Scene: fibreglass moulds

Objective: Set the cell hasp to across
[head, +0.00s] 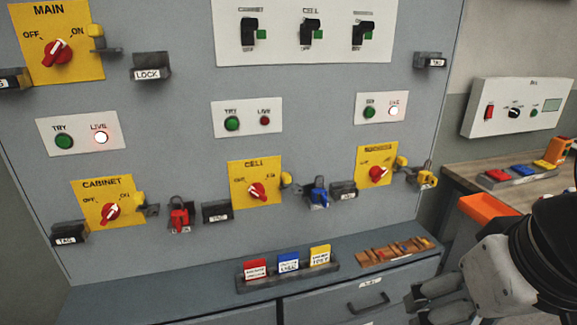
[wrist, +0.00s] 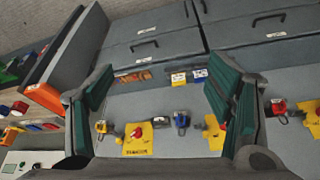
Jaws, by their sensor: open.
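The cell hasp (head: 286,179) is a small yellow tab on a grey bracket at the right edge of the yellow CELL plate (head: 240,197) in the head view. It appears to sit beside the red CELL knob (head: 257,191), not over it. A blue padlock (head: 319,197) hangs just right of the hasp. In the wrist view the panel is upside down. There the CELL plate (wrist: 211,143) and the blue padlock (wrist: 182,121) show beside the right finger. My gripper (head: 413,300) is open and empty, at the lower right, apart from the panel.
The CABINET plate (head: 92,187) with a red padlock (head: 180,220) is to the left; another switch plate (head: 365,180) with a yellow padlock (head: 427,178) is to the right. A tag rack (head: 290,281) stands on the ledge below. An orange bin (head: 489,210) is by the side bench.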

